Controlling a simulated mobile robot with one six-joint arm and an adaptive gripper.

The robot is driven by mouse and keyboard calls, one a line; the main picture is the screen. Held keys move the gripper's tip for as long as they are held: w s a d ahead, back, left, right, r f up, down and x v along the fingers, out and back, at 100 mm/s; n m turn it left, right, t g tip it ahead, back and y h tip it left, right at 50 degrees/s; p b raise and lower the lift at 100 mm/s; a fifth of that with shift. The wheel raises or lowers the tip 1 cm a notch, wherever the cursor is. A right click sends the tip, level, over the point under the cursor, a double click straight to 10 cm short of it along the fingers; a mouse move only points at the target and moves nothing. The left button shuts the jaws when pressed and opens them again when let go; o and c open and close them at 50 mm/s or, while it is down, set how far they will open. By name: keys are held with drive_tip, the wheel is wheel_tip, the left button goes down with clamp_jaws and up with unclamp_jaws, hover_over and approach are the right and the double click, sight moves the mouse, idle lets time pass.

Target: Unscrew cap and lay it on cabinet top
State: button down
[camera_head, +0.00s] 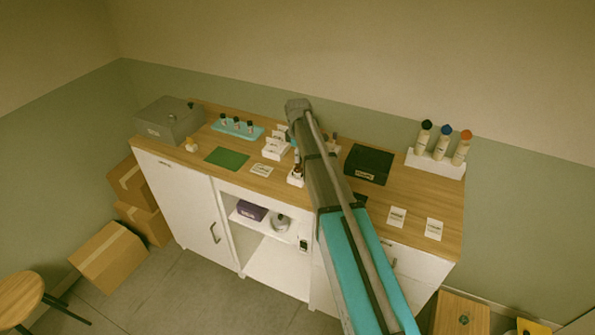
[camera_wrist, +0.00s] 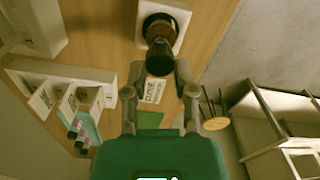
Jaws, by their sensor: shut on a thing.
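A brown bottle (camera_wrist: 158,27) with a black cap (camera_wrist: 160,58) stands in a white square holder (camera_wrist: 183,12) in the wrist view. My gripper (camera_wrist: 160,68) has one finger on each side of the cap and is shut on it. The cap is in line with the bottle's neck; I cannot tell whether it is still threaded on. In the head view the white holder (camera_head: 295,179) stands on the wooden cabinet top (camera_head: 408,188), just left of my arm. My arm hides the fingers there.
A grey box (camera_head: 168,122), a teal tray of small bottles (camera_head: 238,130) and a green mat (camera_head: 227,157) are to the left. A black box (camera_head: 368,164) and a white rack of capped bottles (camera_head: 435,163) are to the right. White cards (camera_head: 397,217) lie near the front edge.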

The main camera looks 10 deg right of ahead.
drive_tip(key=shift+r, duration=0.15)
drive_tip(key=shift+r+p, duration=1.9)
drive_tip(key=shift+p, duration=0.1)
drive_tip(key=shift+f, duration=0.2)
